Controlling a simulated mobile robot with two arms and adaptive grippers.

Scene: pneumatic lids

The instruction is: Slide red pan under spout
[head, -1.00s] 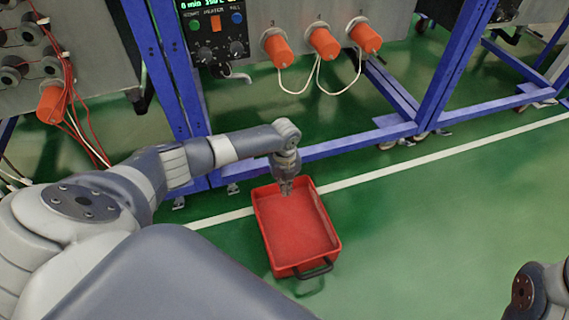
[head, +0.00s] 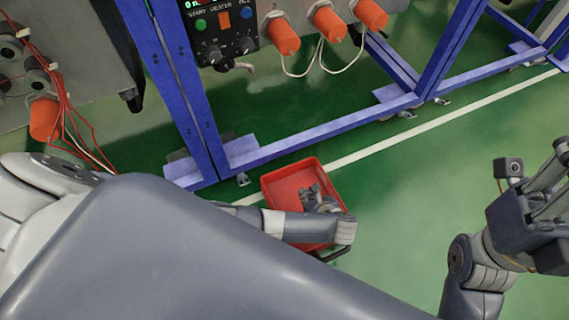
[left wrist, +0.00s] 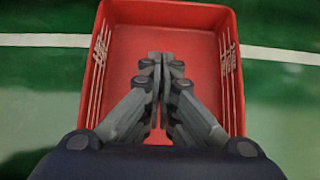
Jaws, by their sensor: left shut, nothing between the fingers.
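A small metal spout (head: 244,67) sticks out below the control panel. My right gripper (head: 548,172) is at the right edge, its fingers partly cut off.
A blue frame (head: 320,130) with a low rail and foot plates stands behind the pan. Orange caps (head: 328,24) with white hoses and a control panel (head: 222,38) sit above it. Red wires (head: 68,95) hang at left. Floor right of the pan is clear.

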